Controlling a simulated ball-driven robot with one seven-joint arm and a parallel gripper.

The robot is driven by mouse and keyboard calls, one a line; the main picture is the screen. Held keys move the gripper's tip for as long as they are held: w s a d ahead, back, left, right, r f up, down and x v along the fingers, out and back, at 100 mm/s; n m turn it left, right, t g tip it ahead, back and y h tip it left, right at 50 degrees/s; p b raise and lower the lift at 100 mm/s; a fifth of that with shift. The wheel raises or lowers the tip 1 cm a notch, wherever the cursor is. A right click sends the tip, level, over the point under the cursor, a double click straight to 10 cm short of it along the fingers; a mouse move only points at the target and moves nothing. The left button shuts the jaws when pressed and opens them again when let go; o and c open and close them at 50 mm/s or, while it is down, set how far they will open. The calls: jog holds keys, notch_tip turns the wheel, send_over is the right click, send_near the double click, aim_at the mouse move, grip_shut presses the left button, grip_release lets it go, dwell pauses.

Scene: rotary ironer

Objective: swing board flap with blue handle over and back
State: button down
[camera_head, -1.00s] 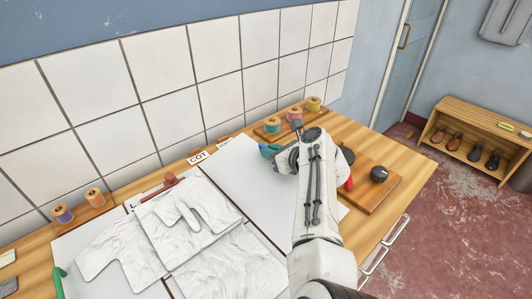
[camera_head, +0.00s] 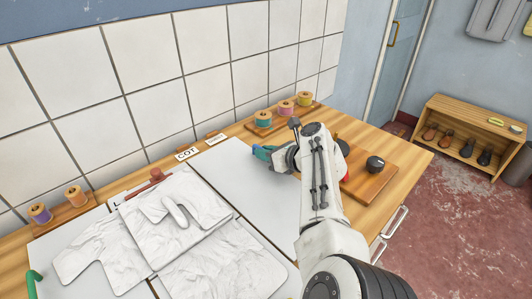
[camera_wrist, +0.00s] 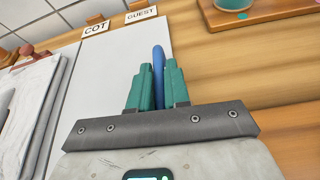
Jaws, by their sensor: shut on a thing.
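The board has white flaps lying flat side by side on the wooden table. The right flap (camera_head: 235,180) is bare, and my arm covers part of it. Its blue handle (camera_wrist: 158,55) stands between my teal fingers in the wrist view. My gripper (camera_head: 262,152) is at this flap's far right edge and shut on the handle; the fingers also show in the wrist view (camera_wrist: 158,88). A crumpled white garment (camera_head: 165,225) lies over the middle and left flaps. A red handle (camera_head: 146,187) is behind the garment and a green handle (camera_head: 34,284) is at the left edge.
Cards reading COT (camera_head: 187,153) and GUEST (camera_wrist: 141,15) stand behind the board. Thread spools (camera_head: 284,108) sit on a rack at the back right. A wooden block with a black knob (camera_head: 375,164) is right of my arm. Tiled wall bounds the back.

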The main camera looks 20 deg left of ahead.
jog(key=c, duration=1.2)
grip_release()
jog(key=shift+f, duration=0.2)
jog(key=shift+o, duration=0.2)
jog(key=shift+r, duration=0.15)
jog(key=shift+d+r+p, duration=0.15)
jog(key=shift+d+p, duration=0.05)
jog(key=shift+p, duration=0.3)
jog(key=shift+f+p+v, duration=0.2)
jog(key=shift+p+v, duration=2)
jog(key=shift+v, duration=2.95)
